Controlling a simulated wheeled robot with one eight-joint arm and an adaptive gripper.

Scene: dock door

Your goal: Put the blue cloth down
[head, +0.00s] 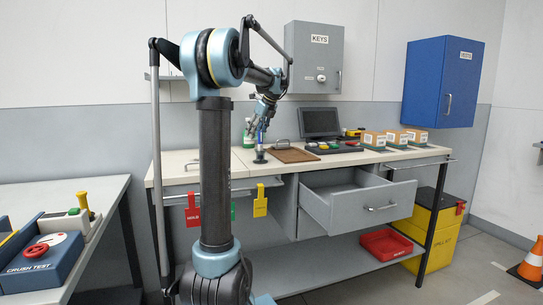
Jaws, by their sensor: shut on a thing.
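My gripper (265,115) points down over the back bench, left of the brown clipboard (294,155). It is shut on a small blue thing (262,128), which I take to be the blue cloth. Only a narrow strip of it shows between and below the fingers, and its shape is too small to make out. A small dark upright object with a round base (260,157) stands on the bench right below it. I cannot tell whether the blue thing touches it.
The bench top (178,166) is bare at its left end. A green-and-white bottle (249,133), a monitor (321,122) and several small boxes (374,139) stand on it. An open grey drawer (345,205) juts out below. Coloured tags (260,203) hang at the front.

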